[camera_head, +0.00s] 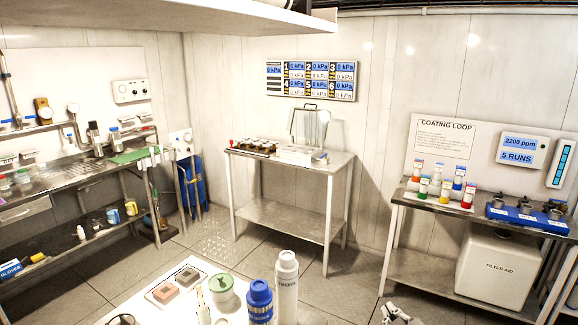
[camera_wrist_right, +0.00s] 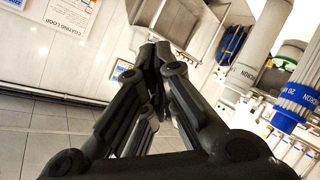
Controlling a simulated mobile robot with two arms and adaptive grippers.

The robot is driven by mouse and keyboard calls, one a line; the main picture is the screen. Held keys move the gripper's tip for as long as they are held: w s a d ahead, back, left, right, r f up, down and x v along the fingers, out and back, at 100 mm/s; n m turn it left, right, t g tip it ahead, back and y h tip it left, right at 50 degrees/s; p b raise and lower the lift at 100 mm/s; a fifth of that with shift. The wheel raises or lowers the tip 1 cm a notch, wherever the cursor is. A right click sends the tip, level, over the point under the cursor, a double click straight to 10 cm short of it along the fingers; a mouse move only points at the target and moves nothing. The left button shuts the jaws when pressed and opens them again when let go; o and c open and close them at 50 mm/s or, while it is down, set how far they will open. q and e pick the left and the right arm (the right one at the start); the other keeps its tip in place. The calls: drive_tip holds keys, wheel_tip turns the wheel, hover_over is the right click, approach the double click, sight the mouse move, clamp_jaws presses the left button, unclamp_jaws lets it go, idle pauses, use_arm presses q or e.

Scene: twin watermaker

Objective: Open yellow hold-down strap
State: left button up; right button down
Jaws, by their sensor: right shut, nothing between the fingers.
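I cannot make out a yellow hold-down strap in either view. My right gripper (camera_head: 395,313) shows at the bottom right of the head view, low in front of the coating loop bench. In the right wrist view its dark fingers (camera_wrist_right: 155,52) come together at the tips, shut and empty. A blue base (camera_head: 525,217) with several metal cells stands on the coating loop bench, apart from the gripper; no yellow strap can be told on it. My left gripper is not in view.
Several colour-capped bottles stand on the coating loop bench (camera_head: 480,213). A steel table (camera_head: 335,166) stands at the back. Tiled floor between is clear.

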drive_tip(key=s+f+m+g+y, duration=0.1)
drive_tip(key=s+f+m+g, duration=0.3)
drive_tip(key=s+f, duration=0.8)
drive_tip(key=s+f+m+g+y, duration=0.1)
drive_tip(key=s+f+g, duration=0.6)
drive_tip(key=s, duration=0.9)
drive_tip(key=s+d+f+b+x, duration=0.1)
drive_tip(key=s+x, duration=0.2)
drive_tip(key=x, duration=1.1)
drive_tip(key=s+b+x, duration=0.2)
drive_tip(key=s+x, duration=0.1)
drive_tip(key=x, duration=1.1)
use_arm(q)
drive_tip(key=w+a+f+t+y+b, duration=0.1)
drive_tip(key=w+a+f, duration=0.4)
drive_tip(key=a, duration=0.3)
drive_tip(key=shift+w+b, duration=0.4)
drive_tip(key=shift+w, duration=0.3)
use_arm(e)
drive_tip(key=s+d+f+g, duration=0.1)
drive_tip(key=s+d+f, duration=0.2)
drive_tip(key=s+f, duration=1.4)
wheel_tip(320, 180, down, 2)
drive_tip(key=shift+f+h, duration=0.1)
drive_tip(key=shift+h, duration=0.2)
